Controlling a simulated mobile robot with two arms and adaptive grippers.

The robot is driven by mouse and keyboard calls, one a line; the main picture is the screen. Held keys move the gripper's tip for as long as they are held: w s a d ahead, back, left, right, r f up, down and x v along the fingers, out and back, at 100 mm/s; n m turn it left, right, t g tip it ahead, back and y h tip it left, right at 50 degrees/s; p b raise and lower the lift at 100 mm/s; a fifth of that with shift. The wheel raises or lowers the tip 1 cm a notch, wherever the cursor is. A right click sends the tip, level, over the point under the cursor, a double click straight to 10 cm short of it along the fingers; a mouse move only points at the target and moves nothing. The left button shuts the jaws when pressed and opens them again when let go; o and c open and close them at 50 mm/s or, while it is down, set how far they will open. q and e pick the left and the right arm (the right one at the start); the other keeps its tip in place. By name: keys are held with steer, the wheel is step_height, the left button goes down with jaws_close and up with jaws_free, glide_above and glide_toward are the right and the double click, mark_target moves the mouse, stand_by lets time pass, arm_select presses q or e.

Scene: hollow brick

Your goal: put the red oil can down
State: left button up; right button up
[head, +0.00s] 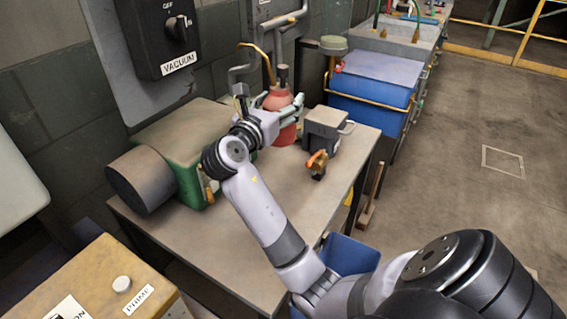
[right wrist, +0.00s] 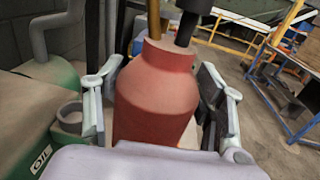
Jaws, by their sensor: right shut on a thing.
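The red oil can (head: 283,134) is upright at the back of the grey table (head: 240,245), with its dark cap and brass-coloured spout on top. My right gripper (head: 284,110) is shut around the upper part of the can. In the right wrist view the can (right wrist: 155,98) sits between the two fingers of the gripper (right wrist: 160,88). The can's base appears at the level of the tabletop, but I cannot tell whether it touches. My left gripper is not in view.
A green tank (head: 182,150) labelled OIL in the wrist view stands left of the can. A grey box (head: 325,132) and a small brass valve with an orange handle (head: 317,163) stand to its right. The table's front part is clear. A blue bin (head: 345,256) is below its edge.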

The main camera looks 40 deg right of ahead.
steer(key=shift+w+d+r+m+g, duration=0.25)
steer(key=shift+d+r+m+g, duration=0.15)
steer(key=shift+d+r+g, duration=0.2)
steer(key=shift+d+r+g+h, duration=0.25)
steer(key=shift+g+h, duration=0.05)
steer(key=shift+f+m, duration=0.1)
steer(key=shift+m, duration=0.2)
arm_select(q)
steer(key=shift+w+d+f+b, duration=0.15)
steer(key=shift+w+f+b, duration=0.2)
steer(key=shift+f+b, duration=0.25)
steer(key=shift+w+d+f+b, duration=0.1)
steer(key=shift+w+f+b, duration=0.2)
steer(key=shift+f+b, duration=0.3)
arm_select(e)
step_height(320, 180, down, 19)
steer(key=shift+f, duration=0.15)
steer(key=o, duration=1.3)
steer(key=shift+f, duration=0.2)
